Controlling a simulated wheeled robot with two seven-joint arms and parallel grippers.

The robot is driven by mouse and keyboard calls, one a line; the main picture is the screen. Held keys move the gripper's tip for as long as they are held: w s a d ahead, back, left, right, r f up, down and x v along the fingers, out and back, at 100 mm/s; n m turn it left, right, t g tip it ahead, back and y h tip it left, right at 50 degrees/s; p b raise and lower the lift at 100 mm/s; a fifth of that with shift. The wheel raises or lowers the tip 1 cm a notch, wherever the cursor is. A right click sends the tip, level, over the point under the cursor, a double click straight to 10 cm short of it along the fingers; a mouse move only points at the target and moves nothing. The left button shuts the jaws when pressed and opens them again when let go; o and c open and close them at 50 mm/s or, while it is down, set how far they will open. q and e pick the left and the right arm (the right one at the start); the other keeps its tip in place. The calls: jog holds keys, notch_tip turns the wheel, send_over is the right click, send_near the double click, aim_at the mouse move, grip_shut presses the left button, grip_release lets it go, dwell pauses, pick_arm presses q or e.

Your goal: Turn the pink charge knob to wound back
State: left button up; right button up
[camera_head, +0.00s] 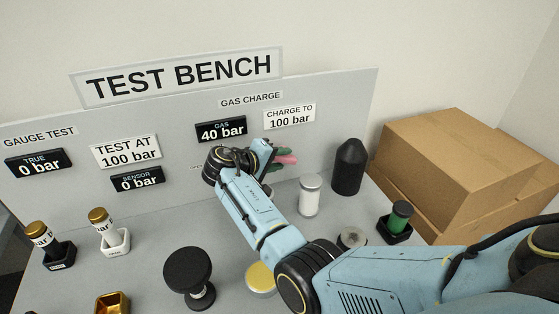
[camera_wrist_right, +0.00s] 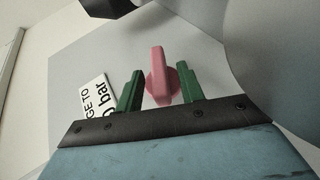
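The pink charge knob (camera_head: 287,160) is on the upright panel under the gas charge signs, partly hidden by my right gripper. In the right wrist view the pink knob (camera_wrist_right: 161,76) shows a long raised grip bar on a round base. My right gripper (camera_wrist_right: 159,88) faces the panel with its green fingers apart, one on each side of the knob. A gap shows between each finger and the bar. It also shows in the head view (camera_head: 282,160). My left gripper is not in view. The gas display (camera_head: 221,129) reads 40 bar.
A sign (camera_head: 290,116) reads charge to 100 bar. Cardboard boxes (camera_head: 455,165) are at right.

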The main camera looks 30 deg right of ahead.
jog(key=shift+c, duration=0.6)
grip_shut()
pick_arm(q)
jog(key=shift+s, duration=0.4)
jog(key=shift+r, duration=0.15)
